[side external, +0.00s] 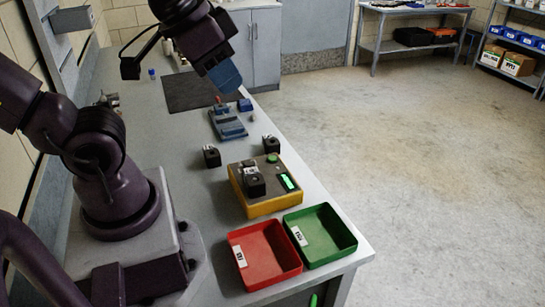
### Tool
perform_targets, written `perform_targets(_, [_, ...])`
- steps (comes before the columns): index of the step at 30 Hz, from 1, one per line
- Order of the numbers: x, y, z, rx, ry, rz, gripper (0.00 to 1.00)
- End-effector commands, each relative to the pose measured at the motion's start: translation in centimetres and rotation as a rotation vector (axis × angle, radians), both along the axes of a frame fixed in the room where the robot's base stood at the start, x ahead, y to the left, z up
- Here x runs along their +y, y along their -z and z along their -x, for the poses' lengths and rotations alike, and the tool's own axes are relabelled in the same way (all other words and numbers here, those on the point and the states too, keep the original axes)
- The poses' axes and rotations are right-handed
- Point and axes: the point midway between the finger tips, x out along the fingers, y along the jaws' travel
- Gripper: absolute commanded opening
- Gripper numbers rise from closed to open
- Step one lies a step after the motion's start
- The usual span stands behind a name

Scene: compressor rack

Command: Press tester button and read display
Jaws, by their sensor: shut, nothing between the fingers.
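The tester (262,207) is a yellow box with a grey top on the bench, near the trays. Its round green button (272,158) is at the back of the top face. Its display (288,182) shows bright green on the right side; any text is too small to read. A dark block-like part (254,183) with a light top sits on the tester. My gripper (231,89) has a blue end, points down and is shut and empty. It is above the far part of the bench, well behind the tester and apart from the button. Its fingertips are hard to make out.
A red tray (239,276) and a green tray (347,243) stand at the bench's near end. Two small dark parts (211,156) (271,144) stand behind the tester. A blue-grey fixture (228,124) lies below my gripper. A dark mat (195,92) is farther back.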

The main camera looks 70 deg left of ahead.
Motion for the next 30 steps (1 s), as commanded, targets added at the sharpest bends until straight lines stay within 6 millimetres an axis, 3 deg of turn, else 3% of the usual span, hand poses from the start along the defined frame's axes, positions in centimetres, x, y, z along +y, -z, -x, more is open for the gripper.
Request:
perform_targets(14, [0.0,0.0,0.0,0.0,0.0,0.0,0.0])
perform_targets(19, [0.9,0.7,-0.2,0.036,-0.044,0.001,0.0])
perform_targets(23, [2.6,2.8,-0.7,0.143,-0.119,-0.001,0.0])
perform_targets(30, [8.7,7.8,-3.0,0.276,-0.21,-0.097,0.0])
